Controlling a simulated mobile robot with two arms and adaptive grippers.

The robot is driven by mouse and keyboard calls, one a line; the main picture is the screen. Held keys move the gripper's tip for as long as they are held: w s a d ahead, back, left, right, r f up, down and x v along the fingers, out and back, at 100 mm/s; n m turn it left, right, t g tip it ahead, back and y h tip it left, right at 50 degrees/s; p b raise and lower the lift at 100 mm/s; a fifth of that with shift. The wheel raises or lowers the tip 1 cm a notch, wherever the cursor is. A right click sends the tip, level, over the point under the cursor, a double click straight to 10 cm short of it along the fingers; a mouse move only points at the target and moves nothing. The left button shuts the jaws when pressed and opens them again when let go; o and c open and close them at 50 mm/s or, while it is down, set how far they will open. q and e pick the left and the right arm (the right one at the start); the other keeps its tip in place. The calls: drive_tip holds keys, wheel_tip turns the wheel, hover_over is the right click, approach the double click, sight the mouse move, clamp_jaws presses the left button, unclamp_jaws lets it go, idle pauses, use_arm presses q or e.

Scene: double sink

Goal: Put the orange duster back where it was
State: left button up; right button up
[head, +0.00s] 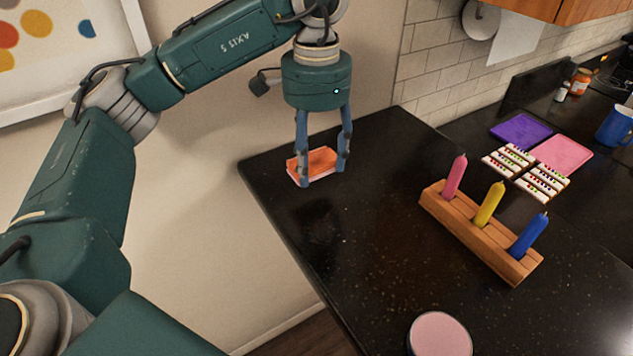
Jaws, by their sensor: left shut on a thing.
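The orange duster (318,161) is a flat orange block with a pale underside, at the far left corner of the black counter (375,225). My left gripper (323,172) points down from above and its two fingers are shut on the duster, one at each side. The duster is on or just above the counter; I cannot tell which. My right gripper is not in view.
A wooden holder (460,226) with pink, yellow and blue candles stands right of the duster. A round pink-topped thing (440,335) is at the front. Purple (521,131) and pink (563,153) boards, white pieces and a blue mug (615,126) lie farther right.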

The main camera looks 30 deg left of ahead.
sight(316, 197)
use_arm(q)
drive_tip(key=shift+s+f+p, duration=0.2)
drive_tip(key=shift+f+p, duration=0.1)
drive_tip(key=shift+f, duration=0.85)
wheel_tip(316, 197, down, 3)
drive_tip(key=shift+w+f+p, duration=0.1)
drive_tip(key=shift+f+p, duration=0.05)
drive_tip(key=shift+p, duration=0.25)
drive_tip(key=shift+f, duration=0.1)
drive_tip(key=shift+f+b, duration=0.2)
drive_tip(key=shift+b, duration=0.15)
drive_tip(key=o, duration=1.1)
drive_tip(key=shift+r, duration=0.1)
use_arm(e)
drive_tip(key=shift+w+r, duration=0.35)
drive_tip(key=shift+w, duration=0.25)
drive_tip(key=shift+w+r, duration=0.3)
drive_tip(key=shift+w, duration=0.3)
use_arm(q)
drive_tip(key=shift+r, duration=0.1)
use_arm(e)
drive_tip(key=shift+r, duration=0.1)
